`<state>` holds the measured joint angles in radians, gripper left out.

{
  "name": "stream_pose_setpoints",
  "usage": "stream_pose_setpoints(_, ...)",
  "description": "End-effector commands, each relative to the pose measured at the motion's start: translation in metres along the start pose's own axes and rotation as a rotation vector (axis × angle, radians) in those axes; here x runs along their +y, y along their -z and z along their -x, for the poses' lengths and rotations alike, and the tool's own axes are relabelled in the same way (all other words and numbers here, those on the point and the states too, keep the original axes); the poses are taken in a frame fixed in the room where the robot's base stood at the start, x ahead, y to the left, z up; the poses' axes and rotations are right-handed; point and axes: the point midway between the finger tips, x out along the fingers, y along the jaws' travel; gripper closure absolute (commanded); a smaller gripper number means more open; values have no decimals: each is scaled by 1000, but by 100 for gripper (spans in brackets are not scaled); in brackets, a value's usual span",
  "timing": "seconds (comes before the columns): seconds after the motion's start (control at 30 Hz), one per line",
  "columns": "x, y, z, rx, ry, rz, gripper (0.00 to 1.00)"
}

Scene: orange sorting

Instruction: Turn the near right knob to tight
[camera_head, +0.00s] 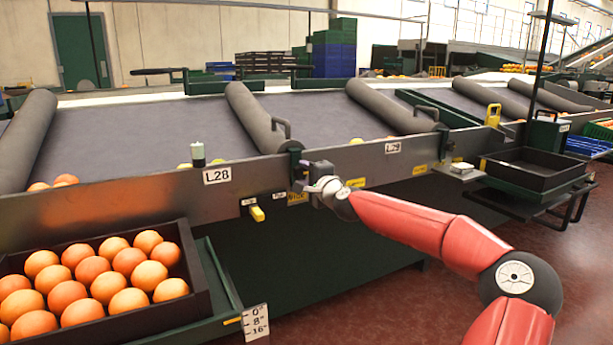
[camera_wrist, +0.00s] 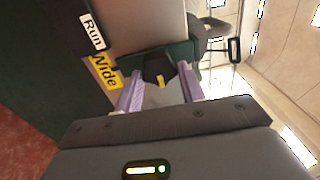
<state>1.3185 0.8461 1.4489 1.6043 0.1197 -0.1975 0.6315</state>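A dark knob (camera_wrist: 158,70) with a yellow pointer mark sits on a dark green bracket (camera_wrist: 188,52) in the wrist view. My gripper (camera_wrist: 161,76) has its two pale purple fingers apart, one on each side of the knob. A gap shows between the knob and the fingers, though I cannot tell how far the tips reach along it. In the head view my gripper (camera_head: 305,172) is at the front rail, below the end of a grey roller, and it hides the knob there. No word for tight is readable near the knob.
"Run" (camera_wrist: 93,33) and "Wide" (camera_wrist: 105,72) labels are beside the bracket. A crate of oranges (camera_head: 188,262) stands at front left, an empty black tray (camera_head: 535,170) at right.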

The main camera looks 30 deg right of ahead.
Motion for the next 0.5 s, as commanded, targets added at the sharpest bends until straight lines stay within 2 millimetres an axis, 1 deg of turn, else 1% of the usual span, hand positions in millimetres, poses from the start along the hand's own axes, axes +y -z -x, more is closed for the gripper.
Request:
stream_pose_setpoints(0.03, 1, 1, 0, 1, -1, -1, 54)
stream_pose_setpoints(0.13, 1, 1, 0, 1, -1, -1, 41)
stream_pose_setpoints(0.17, 1, 0, 0, 1, -1, 0, 39)
stream_pose_setpoints(0.4, 0, 0, 0, 0, 0, 1, 39)
stream_pose_setpoints(0.5, 1, 1, 4, 1, 0, 1, 39)
